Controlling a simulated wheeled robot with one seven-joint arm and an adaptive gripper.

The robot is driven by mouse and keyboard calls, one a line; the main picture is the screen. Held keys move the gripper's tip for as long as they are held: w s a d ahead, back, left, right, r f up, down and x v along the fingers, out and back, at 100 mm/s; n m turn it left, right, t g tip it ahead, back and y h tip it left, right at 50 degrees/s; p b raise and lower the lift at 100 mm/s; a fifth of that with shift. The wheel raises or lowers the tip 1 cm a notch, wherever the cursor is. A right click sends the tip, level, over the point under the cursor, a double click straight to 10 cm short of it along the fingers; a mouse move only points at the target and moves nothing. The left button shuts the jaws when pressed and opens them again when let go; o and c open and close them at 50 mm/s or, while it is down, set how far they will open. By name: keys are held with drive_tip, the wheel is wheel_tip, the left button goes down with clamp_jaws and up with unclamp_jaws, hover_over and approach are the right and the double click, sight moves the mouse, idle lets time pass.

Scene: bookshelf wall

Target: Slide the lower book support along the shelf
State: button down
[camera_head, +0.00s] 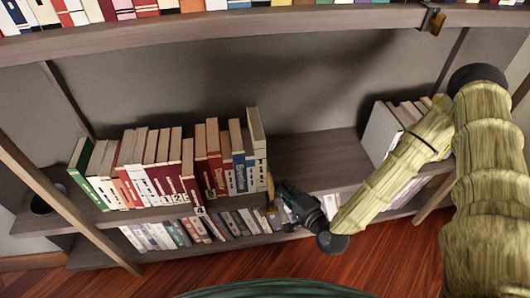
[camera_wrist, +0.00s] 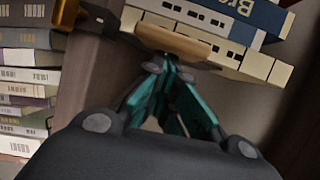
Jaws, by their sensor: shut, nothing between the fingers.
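The lower book support (camera_head: 270,188) is a thin, upright wooden piece at the right end of the book row on the lower shelf. In the wrist view it shows as a tan bar (camera_wrist: 187,45) against the pale end book. My gripper (camera_head: 282,188) is just right of the support, low over the shelf's front part. Its teal fingers (camera_wrist: 168,68) are shut and empty, tips close to the support's face. I cannot tell whether they touch it. The gripper body hides part of the shelf edge.
The row of books (camera_head: 160,165) stands left of the support. The lower shelf (camera_head: 315,155) is bare between it and more books (camera_head: 385,130) at the right. An upper support (camera_head: 432,20) is on the shelf above. More books (camera_head: 190,232) fill the level below.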

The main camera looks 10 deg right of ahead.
drive_tip(key=d, duration=0.4)
drive_tip(key=shift+p, duration=0.35)
drive_tip(key=shift+s, duration=0.1)
